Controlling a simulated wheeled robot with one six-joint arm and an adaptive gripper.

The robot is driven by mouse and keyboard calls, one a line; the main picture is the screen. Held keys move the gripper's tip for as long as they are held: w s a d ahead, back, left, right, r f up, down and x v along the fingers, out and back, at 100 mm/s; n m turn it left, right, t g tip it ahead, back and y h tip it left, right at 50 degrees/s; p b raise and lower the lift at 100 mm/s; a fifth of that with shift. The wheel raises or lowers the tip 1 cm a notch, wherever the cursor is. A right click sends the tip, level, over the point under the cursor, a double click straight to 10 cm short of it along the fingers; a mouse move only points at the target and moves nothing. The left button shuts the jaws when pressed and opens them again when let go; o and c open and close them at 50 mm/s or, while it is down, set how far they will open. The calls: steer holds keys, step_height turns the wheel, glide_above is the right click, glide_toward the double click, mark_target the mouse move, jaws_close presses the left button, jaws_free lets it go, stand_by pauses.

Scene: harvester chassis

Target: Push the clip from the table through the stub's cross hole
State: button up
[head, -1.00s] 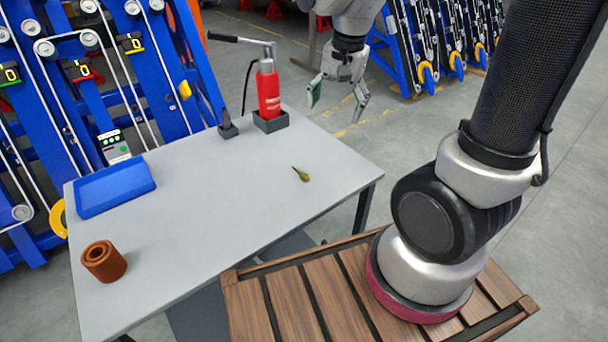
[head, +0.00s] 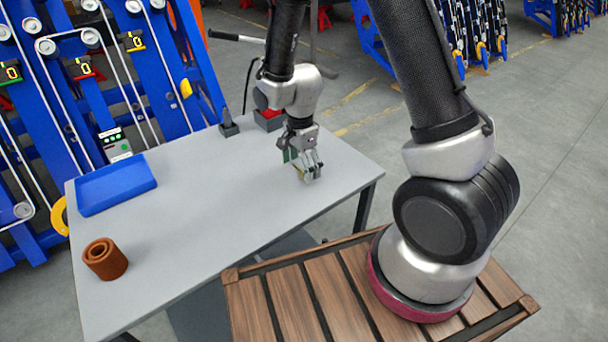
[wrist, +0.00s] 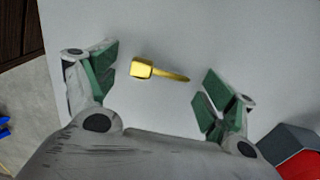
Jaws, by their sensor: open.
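The clip is a small yellow-brass pin with a blocky head (wrist: 143,68) and a thin tapered shank, lying on the grey table (head: 185,215). In the wrist view it lies between the green-padded fingers of my gripper (wrist: 160,72), head toward the left finger and tip toward the right one, touching neither. In the head view my gripper (head: 306,173) points down, low over the right part of the table, and mostly hides the clip. The gripper is open and empty. I cannot make out a stub with a cross hole in either view.
A blue tray (head: 115,187) and a brown hollow cylinder (head: 105,260) stand on the table's left side. The table's middle is clear. Blue racks stand behind.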

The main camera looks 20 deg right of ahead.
steer(key=shift+f, duration=0.25)
jaws_close()
stand_by(0.3)
